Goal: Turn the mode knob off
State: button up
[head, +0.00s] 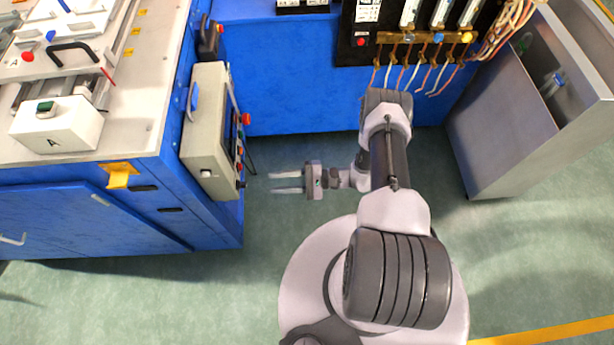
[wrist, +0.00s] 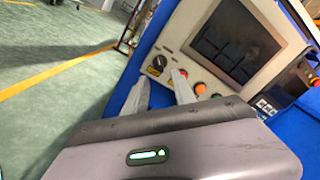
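The mode knob looks like the dark round knob (wrist: 157,64) with a pale mark, low on the panel face in the wrist view; its exact setting is too small to read. In the head view a small dark knob (head: 241,184) shows at the near end of the control box (head: 205,130). My gripper (head: 271,183) is open and empty, its two pale fingers pointing left toward that knob with a gap between. In the wrist view my gripper (wrist: 161,76) has its fingertips just short of the knob, which shows between and beyond them.
The blue bench (head: 90,215) is at left. A grey metal cabinet (head: 500,130) stands at right. Green floor (head: 270,230) around my gripper is clear.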

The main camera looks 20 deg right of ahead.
jog(key=v, duration=0.9)
jog(key=shift+d+p, duration=0.15)
jog(key=shift+p, duration=0.2)
jog(key=w+a+r+n+g+h, duration=0.1)
jog(key=w+r+n+g+h, duration=0.2)
jog(key=r, duration=1.1)
jog(key=a+r+n+g+h, duration=0.2)
jog(key=r+n+g+h, duration=0.25)
jog(key=r, duration=0.95)
jog(key=s+a+r+t+h, duration=0.2)
jog(key=s+r+t+h, duration=0.1)
jog(key=s+r, duration=0.4)
jog(key=s+a+r+t+h, duration=0.3)
jog(key=s+r, duration=0.4)
jog(key=r, duration=0.3)
jog(key=shift+a+n+t+h, duration=0.3)
jog(key=shift+n+t+h, duration=0.2)
jog(key=shift+h, duration=0.25)
